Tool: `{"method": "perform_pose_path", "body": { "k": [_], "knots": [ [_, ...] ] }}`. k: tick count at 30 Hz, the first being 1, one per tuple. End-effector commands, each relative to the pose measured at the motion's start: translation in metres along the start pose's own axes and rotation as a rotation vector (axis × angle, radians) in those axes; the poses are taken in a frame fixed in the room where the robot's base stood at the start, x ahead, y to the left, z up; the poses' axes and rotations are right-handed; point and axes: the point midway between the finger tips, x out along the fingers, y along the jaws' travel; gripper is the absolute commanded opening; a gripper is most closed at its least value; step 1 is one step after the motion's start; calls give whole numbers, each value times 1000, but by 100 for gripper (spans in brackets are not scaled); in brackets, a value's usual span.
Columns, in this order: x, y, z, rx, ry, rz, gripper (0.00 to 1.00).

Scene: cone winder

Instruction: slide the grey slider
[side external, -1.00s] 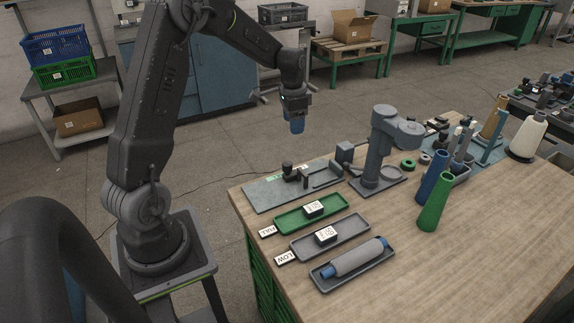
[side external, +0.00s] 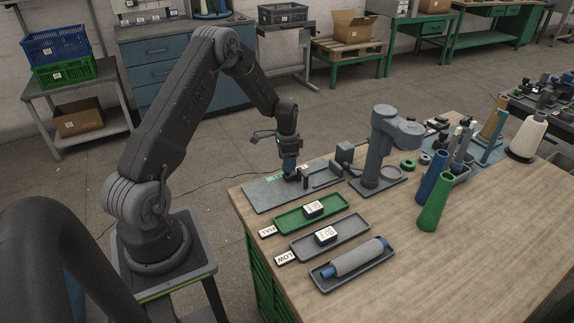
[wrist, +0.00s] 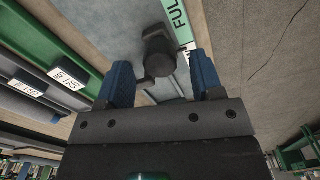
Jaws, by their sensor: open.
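The slider is a dark grey part with a round knob (wrist: 160,56) on a grey base plate (side external: 262,197). My gripper (side external: 289,166) is open and lowered at the slider, with its blue fingertips low over the plate. In the wrist view the knob shows between the two blue fingers, with a gap on either side. In the side view my fingers partly hide the slider, and its dark lower part (side external: 291,178) shows just below them. A green and white strip lettered "FUL" (wrist: 178,14) lies beside the knob in the wrist view.
A grey stand (side external: 376,150) rises right of the plate. In front lie a green tray (side external: 283,221), a grey tray (side external: 306,249) and a tray (side external: 330,284) holding a grey roll. Blue and green cones stand further right. The table's front right is clear.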

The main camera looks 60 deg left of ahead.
Motion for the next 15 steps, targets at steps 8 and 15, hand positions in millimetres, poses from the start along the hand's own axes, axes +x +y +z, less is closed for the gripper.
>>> {"method": "perform_pose_path", "body": {
  "k": [8, 15],
  "knots": [
    [21, 0, 0, 0, 0, 0, 61],
    [22, 0, 0, 0, 0, 0, 61]
  ]
}}
